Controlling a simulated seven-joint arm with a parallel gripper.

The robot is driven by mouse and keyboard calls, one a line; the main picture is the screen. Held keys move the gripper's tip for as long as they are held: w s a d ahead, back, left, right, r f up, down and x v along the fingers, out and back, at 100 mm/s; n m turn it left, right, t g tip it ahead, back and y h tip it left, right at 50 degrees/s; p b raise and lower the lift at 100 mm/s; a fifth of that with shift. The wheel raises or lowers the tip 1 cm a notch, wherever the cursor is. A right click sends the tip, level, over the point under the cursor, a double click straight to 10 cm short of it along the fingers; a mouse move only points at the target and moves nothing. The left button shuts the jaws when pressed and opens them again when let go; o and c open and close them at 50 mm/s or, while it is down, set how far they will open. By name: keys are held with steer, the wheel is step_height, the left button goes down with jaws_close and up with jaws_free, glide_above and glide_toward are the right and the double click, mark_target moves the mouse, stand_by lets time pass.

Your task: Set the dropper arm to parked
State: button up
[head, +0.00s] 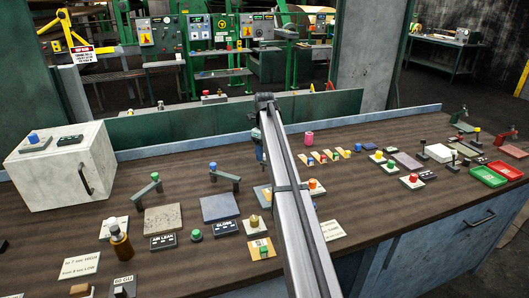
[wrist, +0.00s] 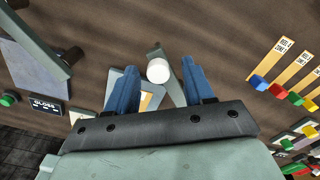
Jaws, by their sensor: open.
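My gripper (wrist: 160,64) is open in the wrist view, its two blue fingers pointing at the bench. Between the fingertips is a round white knob (wrist: 158,71) on a grey-green swing arm (wrist: 174,91). I take this as the dropper arm, but no label on it is readable. A gap shows on each side of the knob; its depth relative to the fingertips is unclear. A pale plate with an orange patch (wrist: 147,101) lies beside the arm, partly behind the left finger. In the head view my gripper (head: 261,157) is above the bench, and my arm hides this knob.
A similar arm with a blue knob (head: 225,179) stands left, near the GLOSS label (head: 227,227). Another with a green knob (head: 146,189) is further left. Coloured sliders (head: 323,156) lie to the right. A white cabinet (head: 62,165) stands at the far left. Bare bench lies behind the arms.

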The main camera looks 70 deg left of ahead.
step_height(320, 180, up, 14)
stand_by(0.6)
steer(key=shift+w+f, duration=0.1)
steer(key=shift+f, duration=0.05)
stand_by(0.4)
